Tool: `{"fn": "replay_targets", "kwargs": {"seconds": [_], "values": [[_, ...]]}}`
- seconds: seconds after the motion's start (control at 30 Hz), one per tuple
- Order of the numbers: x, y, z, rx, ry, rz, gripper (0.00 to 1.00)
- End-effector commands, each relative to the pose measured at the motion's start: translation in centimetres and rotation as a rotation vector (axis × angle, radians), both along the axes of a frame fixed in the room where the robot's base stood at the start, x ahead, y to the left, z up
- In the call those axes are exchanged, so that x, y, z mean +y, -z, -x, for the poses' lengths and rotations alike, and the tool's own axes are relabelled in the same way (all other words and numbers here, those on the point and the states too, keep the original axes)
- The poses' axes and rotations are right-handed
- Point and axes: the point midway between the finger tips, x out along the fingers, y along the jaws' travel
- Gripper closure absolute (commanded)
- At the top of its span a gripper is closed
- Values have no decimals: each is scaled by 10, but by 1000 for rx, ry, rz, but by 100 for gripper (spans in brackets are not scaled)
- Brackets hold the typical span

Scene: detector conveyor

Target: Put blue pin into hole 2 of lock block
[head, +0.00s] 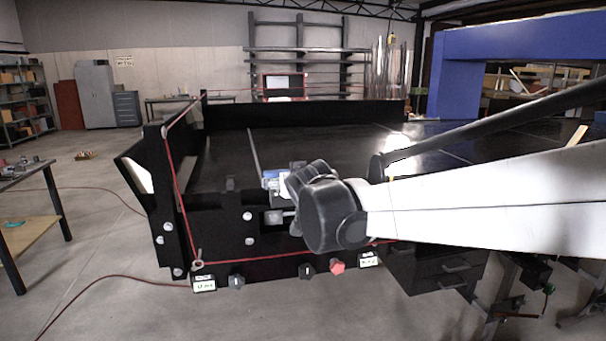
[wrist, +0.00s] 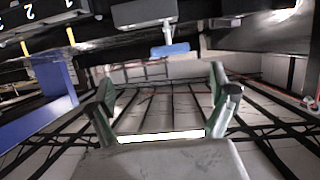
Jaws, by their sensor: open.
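In the wrist view my gripper (wrist: 161,88) is open, with two green-padded fingers apart and nothing between them. A small blue piece (wrist: 170,50), which looks like the blue pin, sits at the end of a pale stem below a grey block (wrist: 145,12), just past the fingertips in the picture. A dark part marked with white numbers, including 2 (wrist: 29,15), shows at top left; I cannot tell if it is the lock block. No hole is clear. In the head view my arm hides most of the gripper; a small blue and white part (head: 271,179) shows beside my wrist.
The black conveyor (head: 310,145) has a raised back wall (head: 300,114) and a red cord along its left and front. Knobs and a red button (head: 337,267) line its front. A blue frame (head: 458,75) stands at right; it also shows in the wrist view (wrist: 40,112).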

Motion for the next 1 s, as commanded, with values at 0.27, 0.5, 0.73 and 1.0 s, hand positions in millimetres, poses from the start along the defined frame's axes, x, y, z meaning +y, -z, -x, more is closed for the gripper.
{"fn": "replay_targets", "kwargs": {"seconds": [0.27,0.5,0.73,1.0], "values": [[28,0,-17,-27,-27,-12,10],[37,9,-46,-26,-27,-13,10],[46,18,-74,-27,-27,-12,10],[50,24,-89,-26,-27,-13,10]]}}
